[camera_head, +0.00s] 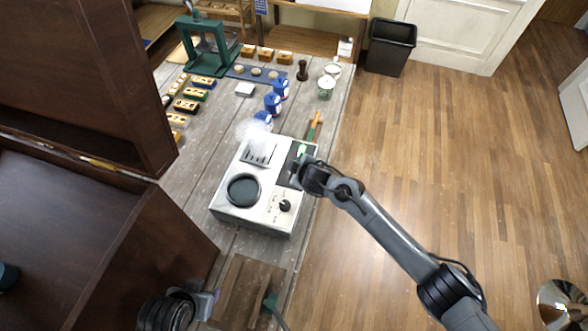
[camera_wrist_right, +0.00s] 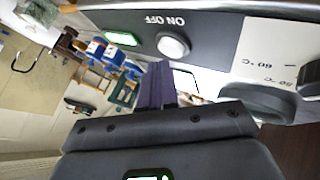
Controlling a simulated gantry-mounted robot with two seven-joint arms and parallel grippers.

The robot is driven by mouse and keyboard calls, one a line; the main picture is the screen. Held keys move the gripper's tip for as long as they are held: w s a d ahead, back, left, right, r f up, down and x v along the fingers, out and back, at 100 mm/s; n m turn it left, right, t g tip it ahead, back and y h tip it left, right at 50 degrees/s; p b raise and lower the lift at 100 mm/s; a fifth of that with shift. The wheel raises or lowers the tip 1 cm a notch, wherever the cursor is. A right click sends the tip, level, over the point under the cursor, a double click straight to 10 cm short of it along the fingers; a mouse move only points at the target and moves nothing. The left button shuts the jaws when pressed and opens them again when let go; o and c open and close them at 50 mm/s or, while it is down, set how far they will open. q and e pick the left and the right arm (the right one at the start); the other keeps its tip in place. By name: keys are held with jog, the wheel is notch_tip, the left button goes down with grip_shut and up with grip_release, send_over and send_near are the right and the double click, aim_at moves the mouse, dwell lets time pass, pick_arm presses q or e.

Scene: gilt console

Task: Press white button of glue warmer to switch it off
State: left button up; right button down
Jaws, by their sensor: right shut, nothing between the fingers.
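The glue warmer (camera_head: 229,208) is a white box on the workbench with a round dark well, a slotted plate and a black knob. In the right wrist view, its dark panel carries a round white button (camera_wrist_right: 173,45) beside the ON OFF lettering and a lit green lamp (camera_wrist_right: 122,38). My right gripper (camera_wrist_right: 157,78) is shut and empty, its dark fingertips just below the button in the picture; contact cannot be told. In the head view, my right wrist hides the button and fingertips at the warmer's right side.
A large dark wooden cabinet (camera_head: 85,70) stands at the left. Blue glue bottles (camera_head: 272,103) and an orange-handled brush (camera_head: 314,125) lie beyond the warmer. A green press (camera_head: 208,50) stands farther back. A wooden board (camera_head: 238,285) lies in front.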

jog(key=shift+f, duration=0.4)
jog(key=shift+r, duration=0.1)
dwell(0.4)
jog(key=shift+r+p, duration=0.65)
jog(key=shift+r, duration=0.15)
notch_tip(320, 180, up, 6)
jog(key=p, duration=0.5)
jog(key=shift+p, duration=0.35)
